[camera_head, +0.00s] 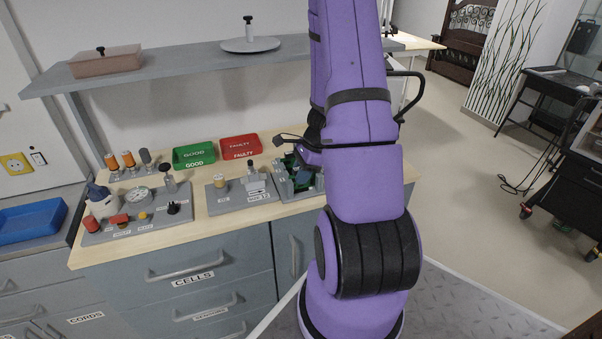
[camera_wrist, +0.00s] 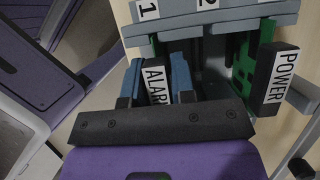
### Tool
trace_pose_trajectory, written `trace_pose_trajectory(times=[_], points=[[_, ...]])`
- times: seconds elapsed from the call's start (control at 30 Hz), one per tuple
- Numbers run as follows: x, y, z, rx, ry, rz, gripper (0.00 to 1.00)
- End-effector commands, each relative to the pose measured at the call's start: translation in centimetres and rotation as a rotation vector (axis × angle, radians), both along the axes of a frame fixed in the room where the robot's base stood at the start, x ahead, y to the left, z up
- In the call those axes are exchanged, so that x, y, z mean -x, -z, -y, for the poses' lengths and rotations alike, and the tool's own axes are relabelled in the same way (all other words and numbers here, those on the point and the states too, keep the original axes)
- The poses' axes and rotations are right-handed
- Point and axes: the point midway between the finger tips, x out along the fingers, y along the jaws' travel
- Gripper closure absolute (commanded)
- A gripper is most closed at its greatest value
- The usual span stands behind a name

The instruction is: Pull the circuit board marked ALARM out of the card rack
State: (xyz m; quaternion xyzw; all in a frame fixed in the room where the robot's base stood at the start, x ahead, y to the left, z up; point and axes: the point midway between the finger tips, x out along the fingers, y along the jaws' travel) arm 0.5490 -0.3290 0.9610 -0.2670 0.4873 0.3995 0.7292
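The grey card rack (camera_head: 284,188) stands at the right of the bench top, and green boards show in it. In the wrist view its top bar (camera_wrist: 215,17) bears the numbers 1 and 2. The ALARM board's white label (camera_wrist: 156,85) is below number 1, its lower end hidden by my gripper. My gripper (camera_wrist: 157,80) has one blue finger on each side of this label, close to it; I cannot tell whether both touch. The POWER board (camera_wrist: 278,80) stands at the right of the rack, its black handle sticking out. The head view mostly hides my gripper behind my arm.
A grey fixture (camera_head: 237,195) stands left of the rack. Green GOOD (camera_head: 194,155) and red FAULTY (camera_head: 240,147) trays lie behind. A board with a gauge and bottle (camera_head: 135,205) is farther left. A shelf (camera_head: 190,62) runs above the bench.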

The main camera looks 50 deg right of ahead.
Motion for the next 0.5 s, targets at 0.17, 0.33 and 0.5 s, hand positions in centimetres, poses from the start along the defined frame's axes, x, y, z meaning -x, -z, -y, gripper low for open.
trace_pose_trajectory(times=[0.17, 0.33, 0.5], points=[[-0.01, -0.01, 0.01, 0.000, 0.000, 0.000, 0.84], [0.00, -0.02, 0.01, 0.000, 0.000, 0.000, 1.00], [-0.01, -0.07, 0.02, 0.000, 0.000, 0.000, 1.00]])
